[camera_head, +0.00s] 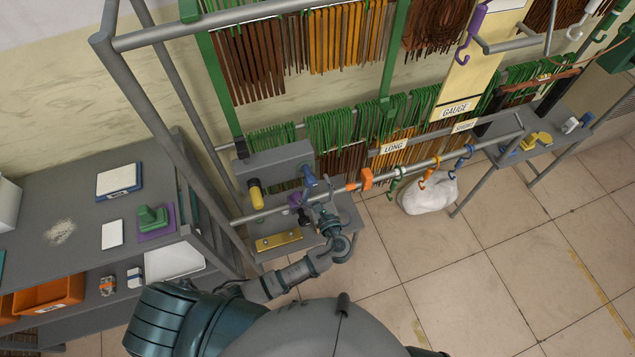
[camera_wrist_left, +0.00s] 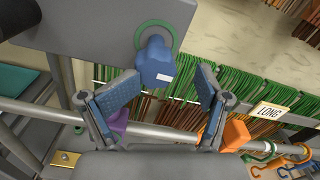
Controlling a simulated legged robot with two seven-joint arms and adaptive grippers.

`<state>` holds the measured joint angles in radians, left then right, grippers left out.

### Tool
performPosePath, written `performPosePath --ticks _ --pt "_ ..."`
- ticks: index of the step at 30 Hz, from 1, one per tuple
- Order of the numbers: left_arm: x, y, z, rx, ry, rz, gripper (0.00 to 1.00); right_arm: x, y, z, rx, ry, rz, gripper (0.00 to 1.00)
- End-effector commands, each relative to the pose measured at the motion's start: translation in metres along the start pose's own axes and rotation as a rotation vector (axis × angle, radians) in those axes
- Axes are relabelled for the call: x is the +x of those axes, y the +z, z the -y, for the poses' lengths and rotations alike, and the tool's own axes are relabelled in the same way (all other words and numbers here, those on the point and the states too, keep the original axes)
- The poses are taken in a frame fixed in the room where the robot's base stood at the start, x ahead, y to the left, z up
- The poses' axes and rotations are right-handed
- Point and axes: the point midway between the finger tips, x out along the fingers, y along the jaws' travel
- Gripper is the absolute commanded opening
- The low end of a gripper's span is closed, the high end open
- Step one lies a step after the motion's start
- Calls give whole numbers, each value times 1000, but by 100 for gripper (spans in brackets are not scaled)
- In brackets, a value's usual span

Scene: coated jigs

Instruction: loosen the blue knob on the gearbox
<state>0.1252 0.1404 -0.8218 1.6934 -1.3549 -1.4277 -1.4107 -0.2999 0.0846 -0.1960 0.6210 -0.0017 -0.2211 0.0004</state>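The grey gearbox (camera_head: 272,163) stands on a small grey shelf at the rack's left end. Its blue knob (camera_head: 309,177) is on the right part of its front face. In the left wrist view the blue knob (camera_wrist_left: 156,62) has a white mark and a green ring (camera_wrist_left: 148,27) behind it. My left gripper (camera_head: 318,190) is just in front of it. In the left wrist view the left gripper (camera_wrist_left: 168,80) is open, with one blue-padded finger on each side and the knob ahead between them, apparently untouched. My right gripper is not in view.
A grey rail (camera_head: 330,194) runs below, with a purple clip (camera_wrist_left: 118,122) and an orange clip (camera_wrist_left: 237,134) near the gripper. A brass plate (camera_head: 279,239) lies on the shelf. Green hooks hang behind.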

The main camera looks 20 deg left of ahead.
Motion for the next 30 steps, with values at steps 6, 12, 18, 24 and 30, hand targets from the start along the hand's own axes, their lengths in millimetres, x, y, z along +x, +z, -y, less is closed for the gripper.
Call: performPosePath --ticks 6,12,18,24,30 --pt "5 3 4 2 1 11 67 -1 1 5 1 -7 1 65" --pt "-2 1 13 10 0 14 57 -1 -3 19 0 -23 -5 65" --pt "-3 1 15 10 -3 14 7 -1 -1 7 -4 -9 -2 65" --pt "-1 2 13 2 -10 10 6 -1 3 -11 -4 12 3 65" --pt "0 3 12 -1 -8 12 6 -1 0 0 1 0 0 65"
